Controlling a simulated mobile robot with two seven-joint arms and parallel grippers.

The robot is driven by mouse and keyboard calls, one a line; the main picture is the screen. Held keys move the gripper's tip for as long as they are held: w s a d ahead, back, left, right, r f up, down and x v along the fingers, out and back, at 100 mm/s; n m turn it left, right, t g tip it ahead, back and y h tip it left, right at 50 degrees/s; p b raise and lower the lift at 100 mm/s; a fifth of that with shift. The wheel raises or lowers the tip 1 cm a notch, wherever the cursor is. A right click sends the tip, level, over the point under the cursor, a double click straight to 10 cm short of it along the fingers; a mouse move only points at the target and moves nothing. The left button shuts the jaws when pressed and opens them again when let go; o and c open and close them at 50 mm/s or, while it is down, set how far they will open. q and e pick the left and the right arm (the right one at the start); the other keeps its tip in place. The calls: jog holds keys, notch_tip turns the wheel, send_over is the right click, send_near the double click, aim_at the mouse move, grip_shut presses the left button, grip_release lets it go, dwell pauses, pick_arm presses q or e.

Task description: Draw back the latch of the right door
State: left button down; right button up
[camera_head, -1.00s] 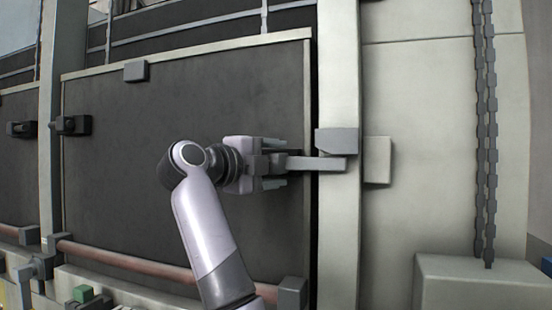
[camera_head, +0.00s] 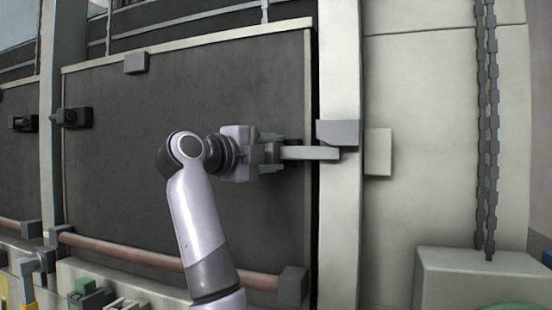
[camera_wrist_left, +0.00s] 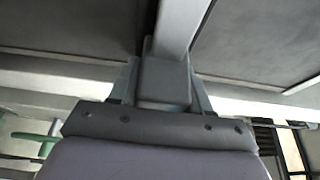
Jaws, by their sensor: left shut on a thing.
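The right door (camera_head: 200,100) is a dark panel with a pale frame, in the middle of the head view. Its latch (camera_head: 312,153) is a grey horizontal bar at the door's right edge. Its right end overlaps the pale post (camera_head: 339,220), just below a grey keeper block (camera_head: 338,132). My left gripper (camera_head: 272,153) is shut on the latch at the bar's left end. In the left wrist view, the fingers (camera_wrist_left: 163,90) close on both sides of a grey block (camera_wrist_left: 163,78), with the bar (camera_wrist_left: 180,25) running away from it. My right gripper is out of view.
A pinkish-brown rail (camera_head: 150,259) runs low across the door, ending at a grey block (camera_head: 292,286). A chain (camera_head: 487,130) hangs at the right above a pale box (camera_head: 470,275). A dark fitting (camera_head: 73,118) sits at the door's left edge.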

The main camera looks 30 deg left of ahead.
pick_arm(q)
jog(key=shift+s+a+r+b, duration=0.2)
jog(key=shift+a, duration=0.25)
jog(key=shift+s+a+r+b, duration=0.15)
jog(key=shift+a+r, duration=0.05)
jog(key=shift+a, duration=0.2)
jog(key=shift+s+a+f, duration=0.1)
jog(key=shift+a+f, duration=0.1)
jog(key=shift+a, duration=0.4)
jog(key=shift+s+a+f, duration=0.15)
jog(key=shift+a, duration=0.45)
jog(key=shift+s+a+f, duration=0.1)
jog(key=shift+a+f, duration=0.1)
jog(key=shift+a, duration=0.4)
jog(key=c, duration=0.9)
grip_release()
jog(key=o, duration=0.3)
jog(key=shift+a+f, duration=0.1)
jog(key=shift+a, duration=0.15)
jog(key=shift+d, duration=0.1)
